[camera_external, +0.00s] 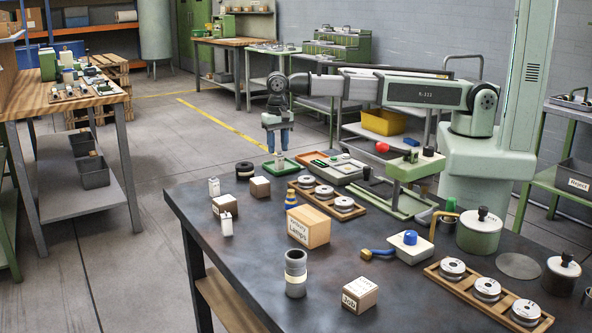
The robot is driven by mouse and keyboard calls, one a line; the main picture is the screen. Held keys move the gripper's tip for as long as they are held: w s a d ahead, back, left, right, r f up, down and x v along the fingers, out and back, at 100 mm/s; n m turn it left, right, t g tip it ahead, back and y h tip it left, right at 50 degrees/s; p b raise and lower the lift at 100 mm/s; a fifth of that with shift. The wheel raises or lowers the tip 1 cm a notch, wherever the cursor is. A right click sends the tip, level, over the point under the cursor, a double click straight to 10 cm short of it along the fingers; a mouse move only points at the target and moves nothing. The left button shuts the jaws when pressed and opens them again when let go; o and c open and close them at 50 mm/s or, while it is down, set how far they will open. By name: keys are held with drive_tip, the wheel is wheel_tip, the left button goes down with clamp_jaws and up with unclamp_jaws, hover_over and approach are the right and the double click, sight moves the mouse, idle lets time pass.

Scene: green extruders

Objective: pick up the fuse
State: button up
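No thing in view can be told for certain as the fuse. A small pale piece (279,160) stands in the green tray (291,171) at the table's far edge, too small to identify. My gripper (278,148) points down above this tray. Two small white blocks, one at the far left (214,187) and one nearer (226,223), stand on the dark table (240,260).
A Lamps box (308,228), grey cylinder (296,273) and small labelled box (360,295) stand in front. Wooden racks with spools (332,203) (447,283) lie behind and at right. A green press (412,165) stands right of the tray. Bare tabletop lies front left.

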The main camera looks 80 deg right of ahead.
sight(280, 170)
drive_tip(key=shift+s+f, duration=0.15)
drive_tip(key=shift+f, duration=1.25)
drive_tip(key=shift+s+f, duration=0.1)
drive_tip(key=shift+f, duration=1.25)
clamp_jaws()
drive_tip(key=shift+r, duration=0.15)
wheel_tip(280, 170, up, 10)
drive_tip(key=shift+f, duration=0.1)
